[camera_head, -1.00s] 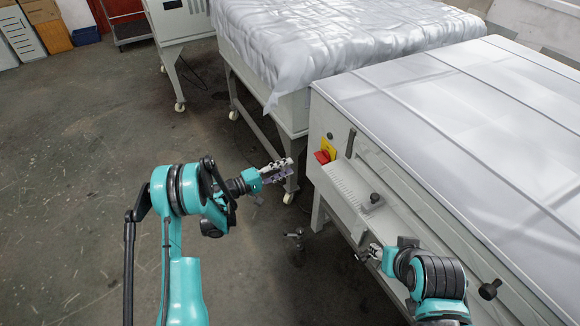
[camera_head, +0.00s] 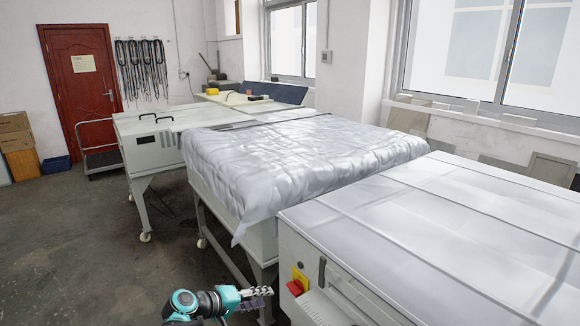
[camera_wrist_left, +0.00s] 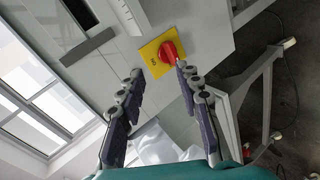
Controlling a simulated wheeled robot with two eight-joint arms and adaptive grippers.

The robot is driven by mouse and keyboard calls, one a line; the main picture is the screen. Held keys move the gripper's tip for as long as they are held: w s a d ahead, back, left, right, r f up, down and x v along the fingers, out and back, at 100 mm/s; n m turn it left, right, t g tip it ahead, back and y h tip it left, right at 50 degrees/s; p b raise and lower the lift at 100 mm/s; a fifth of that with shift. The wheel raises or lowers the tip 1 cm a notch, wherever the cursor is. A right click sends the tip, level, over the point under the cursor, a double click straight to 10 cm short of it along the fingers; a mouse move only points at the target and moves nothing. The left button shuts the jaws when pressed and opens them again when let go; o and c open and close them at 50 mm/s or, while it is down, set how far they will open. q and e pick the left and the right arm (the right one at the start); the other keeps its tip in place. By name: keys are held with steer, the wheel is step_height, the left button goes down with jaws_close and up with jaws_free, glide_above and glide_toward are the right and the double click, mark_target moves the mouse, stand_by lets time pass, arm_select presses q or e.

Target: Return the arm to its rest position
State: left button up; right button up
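My left gripper (camera_head: 270,297) shows at the bottom of the head view, at the end of a teal and black arm that the lower edge cuts off. It is to the left of the near machine's red switch (camera_head: 296,286), with no contact seen. In the left wrist view the two fingers of my left gripper (camera_wrist_left: 159,72) are spread apart with nothing between them. The red knob on its yellow plate (camera_wrist_left: 167,51) lies beyond the fingertips there. My right arm and gripper are out of view.
The near white machine (camera_head: 450,215) fills the right side. A machine under crinkled silver sheeting (camera_head: 300,165) stands behind it, and another white machine (camera_head: 150,150) farther back. A cart (camera_head: 101,160) is by the red door (camera_head: 82,85). The floor (camera_head: 70,255) at left is clear.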

arm_select(q)
steer(key=s+a+r+m+y, duration=0.1)
steer(key=s+a+y, duration=0.2)
steer(key=s, duration=0.6)
steer(key=s+a+r+m+y, duration=0.1)
steer(key=s+a+m+y, duration=0.1)
steer(key=s, duration=0.7)
steer(key=s+a+m+y, duration=0.2)
steer(key=s+a+y, duration=0.2)
steer(key=s, duration=0.6)
steer(key=shift+r+g, duration=0.4)
